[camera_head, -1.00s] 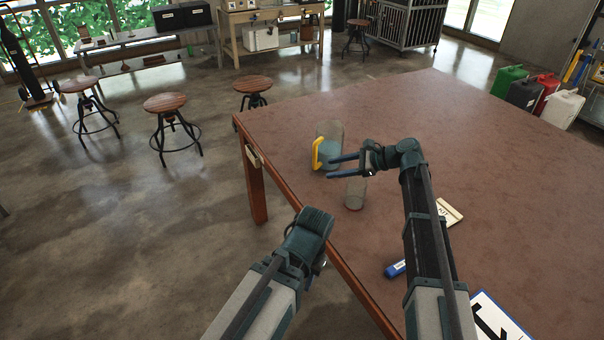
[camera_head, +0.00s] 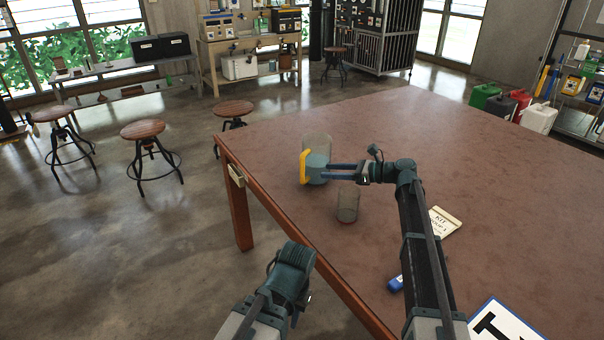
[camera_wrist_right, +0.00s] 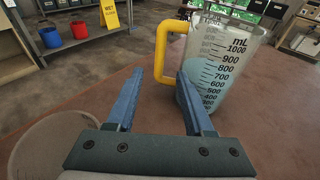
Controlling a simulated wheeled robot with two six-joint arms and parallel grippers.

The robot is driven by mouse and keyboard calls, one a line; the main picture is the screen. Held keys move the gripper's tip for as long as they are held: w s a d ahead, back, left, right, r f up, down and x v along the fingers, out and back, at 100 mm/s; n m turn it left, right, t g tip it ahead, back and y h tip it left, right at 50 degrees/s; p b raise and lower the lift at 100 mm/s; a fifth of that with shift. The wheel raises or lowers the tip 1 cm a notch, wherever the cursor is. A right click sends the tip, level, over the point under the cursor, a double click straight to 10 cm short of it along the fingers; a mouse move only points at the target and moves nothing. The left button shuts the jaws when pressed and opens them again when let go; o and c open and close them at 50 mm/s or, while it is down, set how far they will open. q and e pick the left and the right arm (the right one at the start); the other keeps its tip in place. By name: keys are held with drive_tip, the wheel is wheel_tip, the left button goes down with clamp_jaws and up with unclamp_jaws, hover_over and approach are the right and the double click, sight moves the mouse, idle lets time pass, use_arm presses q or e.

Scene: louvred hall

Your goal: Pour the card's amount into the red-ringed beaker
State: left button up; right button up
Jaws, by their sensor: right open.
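The clear measuring jug (camera_head: 317,144) with a yellow handle (camera_head: 305,167) stands upright on the table near its left edge, pale blue liquid inside. In the right wrist view the jug (camera_wrist_right: 222,62) shows its mL scale, and its handle (camera_wrist_right: 161,50) lines up between the fingertips. My right gripper (camera_head: 332,171) is open and empty beside the jug. A smaller clear beaker (camera_head: 348,204), reddish near its base, stands in front of the jug; its rim shows lower left in the right wrist view. A card (camera_head: 443,222) lies right of my right arm. My left gripper (camera_head: 301,308) is mostly hidden beyond the table edge.
The brown table (camera_head: 480,190) is clear at the far right. A blue object (camera_head: 396,283) and a white, blue-bordered sign (camera_head: 505,322) lie near the front. Stools (camera_head: 142,130) stand left of the table, and canisters (camera_head: 538,118) beyond its right side.

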sight(303, 170)
drive_tip(key=shift+b+x, duration=1)
drive_tip(key=shift+x, duration=4.05)
clamp_jaws()
drive_tip(key=shift+r, duration=0.15)
wheel_tip(303, 170, up, 4)
drive_tip(key=p, duration=0.4)
